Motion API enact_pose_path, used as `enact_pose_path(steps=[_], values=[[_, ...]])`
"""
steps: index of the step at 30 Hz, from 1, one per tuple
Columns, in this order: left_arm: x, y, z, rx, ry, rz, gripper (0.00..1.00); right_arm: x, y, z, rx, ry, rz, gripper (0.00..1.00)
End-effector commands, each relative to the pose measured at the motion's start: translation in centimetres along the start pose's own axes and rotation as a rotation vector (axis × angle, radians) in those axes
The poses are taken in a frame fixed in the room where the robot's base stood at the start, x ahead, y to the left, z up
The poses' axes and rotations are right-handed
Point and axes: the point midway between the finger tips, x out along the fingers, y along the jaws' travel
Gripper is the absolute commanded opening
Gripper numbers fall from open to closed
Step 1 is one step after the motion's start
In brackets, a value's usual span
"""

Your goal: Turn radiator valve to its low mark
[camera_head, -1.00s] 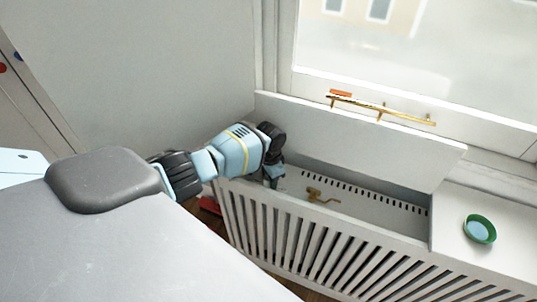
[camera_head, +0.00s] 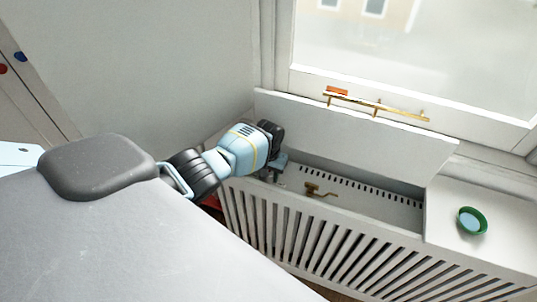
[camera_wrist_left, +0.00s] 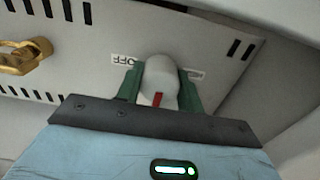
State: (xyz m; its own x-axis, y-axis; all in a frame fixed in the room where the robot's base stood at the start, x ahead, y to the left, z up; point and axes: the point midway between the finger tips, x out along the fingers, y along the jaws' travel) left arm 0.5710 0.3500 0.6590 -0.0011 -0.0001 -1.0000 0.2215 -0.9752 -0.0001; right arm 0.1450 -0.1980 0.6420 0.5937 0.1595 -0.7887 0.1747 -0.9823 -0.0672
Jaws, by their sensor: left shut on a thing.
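The radiator valve's rounded white knob (camera_wrist_left: 161,72) has a red mark on it and shows in the left wrist view. My left gripper (camera_wrist_left: 160,84) is shut on it, a green finger on each side. An "OFF" label (camera_wrist_left: 128,60) is on the panel left of the knob. In the head view my left gripper (camera_head: 275,169) reaches into the left end of the open radiator cover (camera_head: 375,204); the knob is hidden there. My right gripper is not in view.
The cover's lid (camera_head: 350,135) stands raised against the window side. A brass fitting (camera_head: 319,190) sits inside, right of my gripper. A brass rail (camera_head: 375,106) runs along the window frame. A green round dish (camera_head: 472,221) rests on the right ledge.

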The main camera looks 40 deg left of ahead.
Motion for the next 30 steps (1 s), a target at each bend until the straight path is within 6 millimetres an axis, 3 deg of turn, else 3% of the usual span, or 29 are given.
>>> enact_pose_path(steps=[14,15,19,30], values=[[-0.06,0.06,-0.12,-0.013,0.004,0.001,0.14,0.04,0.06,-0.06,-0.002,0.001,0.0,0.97],[-0.06,0.06,-0.12,-0.013,0.004,0.001,0.41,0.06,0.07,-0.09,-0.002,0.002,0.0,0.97],[-0.06,0.04,-0.1,-0.012,0.003,0.001,0.58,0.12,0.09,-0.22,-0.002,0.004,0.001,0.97],[-0.66,0.01,-0.11,-0.013,0.004,0.001,0.59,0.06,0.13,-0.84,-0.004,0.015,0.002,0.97]])
